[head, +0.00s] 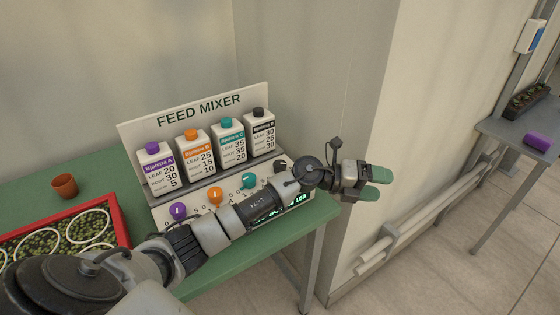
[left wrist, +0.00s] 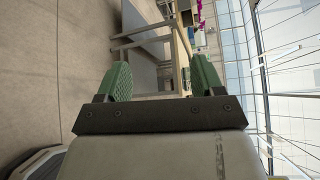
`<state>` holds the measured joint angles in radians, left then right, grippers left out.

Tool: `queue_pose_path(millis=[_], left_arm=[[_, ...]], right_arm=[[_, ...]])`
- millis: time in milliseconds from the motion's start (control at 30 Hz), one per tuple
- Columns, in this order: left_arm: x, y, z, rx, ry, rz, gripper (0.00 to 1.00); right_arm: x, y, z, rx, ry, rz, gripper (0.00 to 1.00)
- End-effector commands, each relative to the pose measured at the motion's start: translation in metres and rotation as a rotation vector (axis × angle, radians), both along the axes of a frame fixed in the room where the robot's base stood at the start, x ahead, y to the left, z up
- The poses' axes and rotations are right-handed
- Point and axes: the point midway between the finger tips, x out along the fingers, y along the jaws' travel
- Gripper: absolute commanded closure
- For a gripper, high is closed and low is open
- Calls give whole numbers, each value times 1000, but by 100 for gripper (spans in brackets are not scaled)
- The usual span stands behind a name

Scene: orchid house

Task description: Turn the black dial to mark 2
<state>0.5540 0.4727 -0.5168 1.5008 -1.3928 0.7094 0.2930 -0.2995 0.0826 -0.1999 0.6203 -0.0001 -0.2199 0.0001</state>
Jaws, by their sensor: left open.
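The feed mixer (head: 198,110) stands on a green table, with purple (head: 178,210), orange (head: 215,196) and teal (head: 248,181) dials in a row. My right gripper is in neither view.
Several bottles with coloured caps (head: 200,148) stand on the mixer's shelf. A terracotta pot (head: 65,186) and a red tray (head: 122,228) of plants are at left. A wall corner (head: 365,130) rises behind my left gripper. Another table (head: 520,138) stands far right.

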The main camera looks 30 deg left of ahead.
Motion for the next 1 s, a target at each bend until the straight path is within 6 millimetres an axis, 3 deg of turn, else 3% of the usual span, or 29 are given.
queue_pose_path(millis=[133, 233, 400, 500, 600, 733, 1000], left_arm=[[23, 55, -12, 468, 77, -136, 33], [32, 116, -11, 764, 211, -156, 33], [28, 216, 16, 1110, 487, -94, 33], [20, 251, 33, 1209, 610, -54, 33], [14, 268, 42, 1253, 678, -30, 33], [12, 273, 35, 1265, 699, -27, 33], [11, 271, -13, 1262, 696, -32, 33]], right_arm=[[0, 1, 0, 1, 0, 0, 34], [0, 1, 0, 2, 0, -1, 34], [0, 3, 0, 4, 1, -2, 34], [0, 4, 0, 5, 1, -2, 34], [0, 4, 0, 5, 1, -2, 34], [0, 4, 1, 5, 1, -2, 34], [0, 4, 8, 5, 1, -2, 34]])
